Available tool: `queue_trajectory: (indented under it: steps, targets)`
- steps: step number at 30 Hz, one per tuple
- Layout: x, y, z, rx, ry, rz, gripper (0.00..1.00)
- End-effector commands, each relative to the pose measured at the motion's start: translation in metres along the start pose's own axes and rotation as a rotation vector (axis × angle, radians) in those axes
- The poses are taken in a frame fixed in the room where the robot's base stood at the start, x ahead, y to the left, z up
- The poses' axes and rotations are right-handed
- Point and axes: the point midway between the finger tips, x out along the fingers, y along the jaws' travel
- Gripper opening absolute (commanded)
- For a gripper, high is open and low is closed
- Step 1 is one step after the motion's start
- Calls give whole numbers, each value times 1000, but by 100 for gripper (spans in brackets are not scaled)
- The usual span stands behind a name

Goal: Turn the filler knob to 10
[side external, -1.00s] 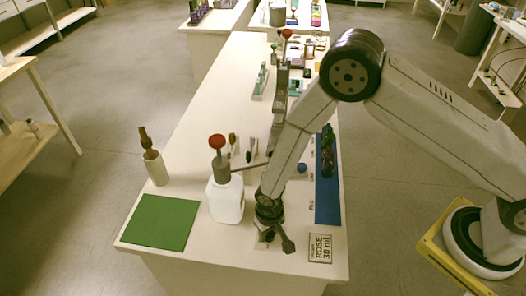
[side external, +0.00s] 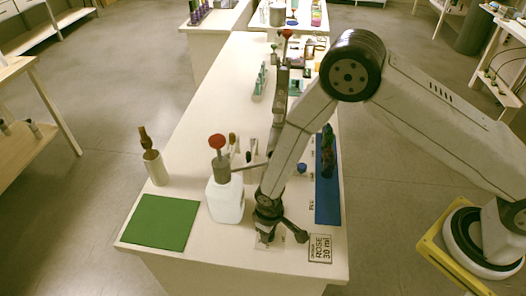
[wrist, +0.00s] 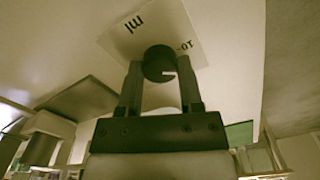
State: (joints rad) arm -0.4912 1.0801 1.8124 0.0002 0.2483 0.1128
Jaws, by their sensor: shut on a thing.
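The filler knob (wrist: 158,62) is a dark round cap in the wrist view, with a short white mark on its right side. It stands on a pale dial plate (wrist: 128,45) printed "ml" and "10". The white mark points right, a little below the "10". My gripper (wrist: 160,80) has one finger on each side of the knob and is shut on it. In the side view my gripper (side external: 267,236) points down at the table's front, hiding the knob. The plate (side external: 282,240) shows partly there.
A white bottle with a red-topped pump (side external: 226,198) stands just left of my gripper. A label card reading "ROSE 30 ml" (side external: 320,248) lies to the right. A blue tray (side external: 328,205) is behind it, and a green mat (side external: 160,222) lies at left.

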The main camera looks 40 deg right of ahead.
Motion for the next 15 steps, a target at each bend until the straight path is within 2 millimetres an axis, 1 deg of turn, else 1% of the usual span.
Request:
queue_trajectory:
  steps: [9,15]
  targets:
    - [0,0,1,-299,-3,0,0]
    - [0,0,1,-458,-3,0,0]
